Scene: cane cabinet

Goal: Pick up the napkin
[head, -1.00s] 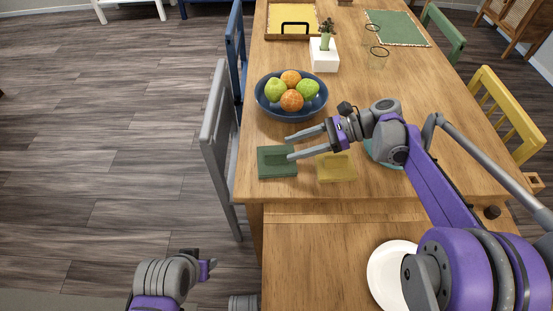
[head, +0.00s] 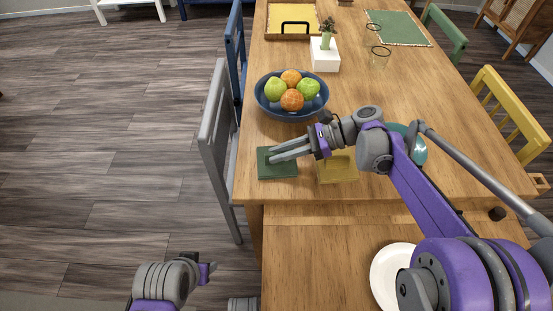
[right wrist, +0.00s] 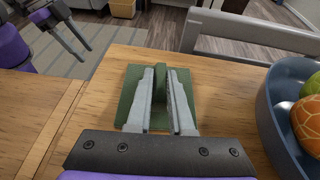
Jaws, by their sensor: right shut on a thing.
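A dark green folded napkin (head: 278,172) lies on the wooden table near its left corner. My right gripper (head: 273,155) is low over it, with its fingers reaching across from the right. In the right wrist view the fingers (right wrist: 164,72) are shut on a raised green fold of the napkin (right wrist: 129,108). The flat part of the napkin still lies on the table. A yellow napkin (head: 340,172) lies to the right, partly under my right wrist. My left gripper (head: 207,272) hangs away from the table at bottom left; its jaw opening is unclear.
A blue bowl (head: 265,104) of apples and oranges stands just behind the green napkin. A grey chair (head: 211,135) stands close to the table's left edge. A white plate (head: 383,272) lies in front, and a teal dish (head: 419,150) is partly hidden by my right arm.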

